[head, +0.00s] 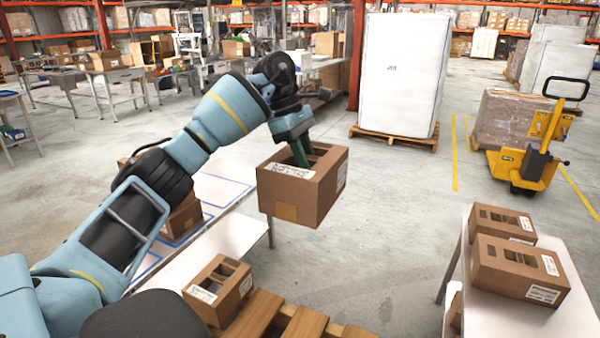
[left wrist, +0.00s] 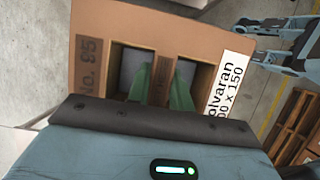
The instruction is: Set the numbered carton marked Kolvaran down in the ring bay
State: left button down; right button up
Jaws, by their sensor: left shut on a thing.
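My left gripper (head: 301,152) is shut on the brown carton (head: 318,196) and holds it in the air over the floor, right of the blue-lined table. In the left wrist view the green fingers of the gripper (left wrist: 163,85) reach into two openings in the carton's top (left wrist: 190,42), one on each side of a strip. The carton bears "No. 95" and a white label (left wrist: 226,88) reading "olvaran", its first letter covered. The white table (head: 215,190) has blue-outlined bays, partly hidden behind my arm; I cannot make out a ring mark. My right gripper is not in view.
Another carton (head: 184,216) stands on the blue-lined table. A small carton (head: 219,289) sits near a wooden pallet (head: 262,312) at the bottom. Two cartons (head: 520,268) (head: 502,222) stand on the right table. A yellow pallet truck (head: 530,160) and wrapped loads stand behind; the middle floor is clear.

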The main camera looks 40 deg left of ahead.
pick_arm(q)
notch_tip(320, 180, up, 4)
jog(key=shift+f, duration=0.25)
jog(key=d+f+m, duration=0.1)
jog(key=f, duration=0.2)
jog(key=d+f+m+g, duration=0.1)
jog(key=d+f+m, duration=0.1)
jog(key=f, duration=0.2)
jog(key=s+d+f+m+g, duration=0.1)
jog(key=f, duration=0.2)
jog(key=shift+d+f+m, duration=0.3)
jog(key=shift+d, duration=0.1)
jog(key=s+d+f+m+g+y, duration=0.1)
jog(key=s+d+f+m, duration=0.4)
jog(key=f, duration=0.3)
jog(key=s+d+f+m+g+y, duration=0.1)
jog(key=s+d+f+m, duration=0.4)
jog(key=s+f, duration=0.3)
jog(key=s+d+f+m+g+y, duration=0.1)
jog(key=s+d+f+m+y, duration=0.1)
jog(key=s+d+f+m, duration=0.3)
notch_tip(320, 180, down, 5)
jog(key=shift+s+d+r+m+g, duration=0.15)
jog(key=shift+s+m+g, duration=0.15)
jog(key=shift+s+m, duration=0.45)
jog(key=shift+s, duration=0.1)
